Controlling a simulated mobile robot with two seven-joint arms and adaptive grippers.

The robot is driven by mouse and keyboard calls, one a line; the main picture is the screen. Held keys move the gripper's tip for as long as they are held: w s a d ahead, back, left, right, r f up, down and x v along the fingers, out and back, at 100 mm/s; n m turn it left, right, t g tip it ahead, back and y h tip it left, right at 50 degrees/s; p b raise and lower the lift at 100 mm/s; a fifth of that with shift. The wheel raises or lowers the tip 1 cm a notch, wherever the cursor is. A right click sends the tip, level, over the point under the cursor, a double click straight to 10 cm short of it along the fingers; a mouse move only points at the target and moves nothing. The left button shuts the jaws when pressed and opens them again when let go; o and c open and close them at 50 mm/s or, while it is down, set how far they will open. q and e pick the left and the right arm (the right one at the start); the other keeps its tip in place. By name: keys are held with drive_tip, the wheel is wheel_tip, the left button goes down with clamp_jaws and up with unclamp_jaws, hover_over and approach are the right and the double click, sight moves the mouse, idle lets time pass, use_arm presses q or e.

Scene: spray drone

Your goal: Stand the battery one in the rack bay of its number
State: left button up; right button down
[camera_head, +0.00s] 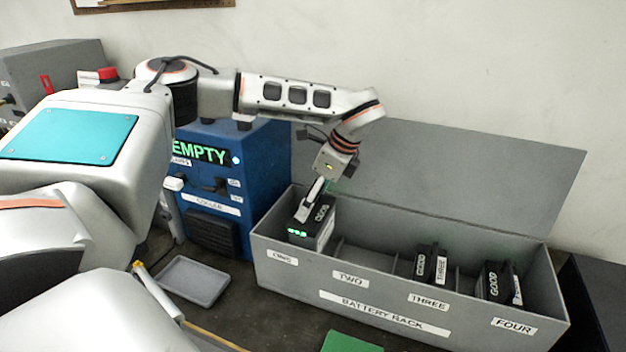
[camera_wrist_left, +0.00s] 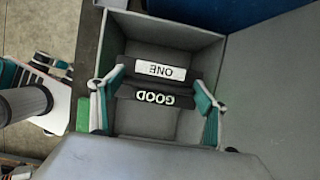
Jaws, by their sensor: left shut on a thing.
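The battery one (camera_head: 322,226) is a dark block with a white label and a green-lit display. It is in the leftmost bay, marked ONE, of the grey battery rack (camera_head: 300,288), its top near the rim. My left gripper (camera_head: 312,198) reaches down from above and is shut on it. In the left wrist view, the left gripper's fingers (camera_wrist_left: 154,100) are on both sides of the battery (camera_wrist_left: 150,83), with its ONE and GOOD labels showing. Its underside is hidden, so I cannot tell whether it touches the bay floor. My right gripper is not in view.
Bay TWO looks empty. Batteries marked GOOD stand in bays THREE (camera_head: 427,263) and FOUR (camera_head: 493,281). The rack's grey lid (camera_head: 450,175) stands open behind. A blue cooler (camera_head: 262,165) reading EMPTY is left of the rack. A small grey tray (camera_head: 193,281) lies in front of it.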

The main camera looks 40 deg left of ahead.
sight(314, 220)
use_arm(q)
wheel_tip(314, 220, down, 2)
drive_tip(key=shift+w+f, duration=0.1)
drive_tip(key=shift+f, duration=0.1)
drive_tip(key=shift+f+p, duration=0.3)
drive_tip(key=shift+f, duration=2.45)
drive_tip(key=o, duration=2.1)
drive_tip(key=shift+f, duration=0.15)
drive_tip(key=shift+c, duration=0.2)
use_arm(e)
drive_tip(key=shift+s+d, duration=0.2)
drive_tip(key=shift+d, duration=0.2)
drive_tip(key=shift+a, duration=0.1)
